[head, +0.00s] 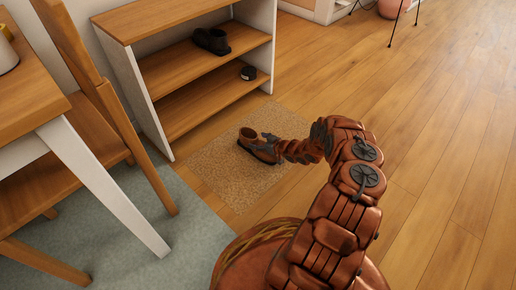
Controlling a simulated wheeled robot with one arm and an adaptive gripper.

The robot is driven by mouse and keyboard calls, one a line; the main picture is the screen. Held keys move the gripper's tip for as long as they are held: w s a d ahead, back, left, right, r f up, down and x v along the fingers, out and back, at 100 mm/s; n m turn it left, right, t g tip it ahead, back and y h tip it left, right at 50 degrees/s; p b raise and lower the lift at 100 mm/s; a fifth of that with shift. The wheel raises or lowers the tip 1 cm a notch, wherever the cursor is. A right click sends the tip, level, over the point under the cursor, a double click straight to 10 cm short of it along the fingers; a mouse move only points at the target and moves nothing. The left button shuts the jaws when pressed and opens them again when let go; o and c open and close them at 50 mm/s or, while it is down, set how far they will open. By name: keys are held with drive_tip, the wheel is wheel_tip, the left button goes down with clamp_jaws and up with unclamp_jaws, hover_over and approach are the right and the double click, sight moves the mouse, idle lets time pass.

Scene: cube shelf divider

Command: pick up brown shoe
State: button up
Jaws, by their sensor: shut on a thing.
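The brown shoe (248,136) is at the upper part of the tan mat (219,182), in front of the shelf. It looks to be an ankle-high shoe with an opening at its top left. My gripper (268,142) reaches it from the right and is shut on the shoe's right part. The fingers partly hide that part of the shoe. I cannot tell whether the shoe rests on the mat or is slightly raised.
A wooden shelf (188,61) with white sides stands behind the mat. It holds dark shoes (212,41) and a small black item (249,73). A chair (116,108) and table (28,92) stand at left on a grey-green rug (150,205). The wooden floor at right is clear.

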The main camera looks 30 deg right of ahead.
drive_tip(key=shift+c, duration=1)
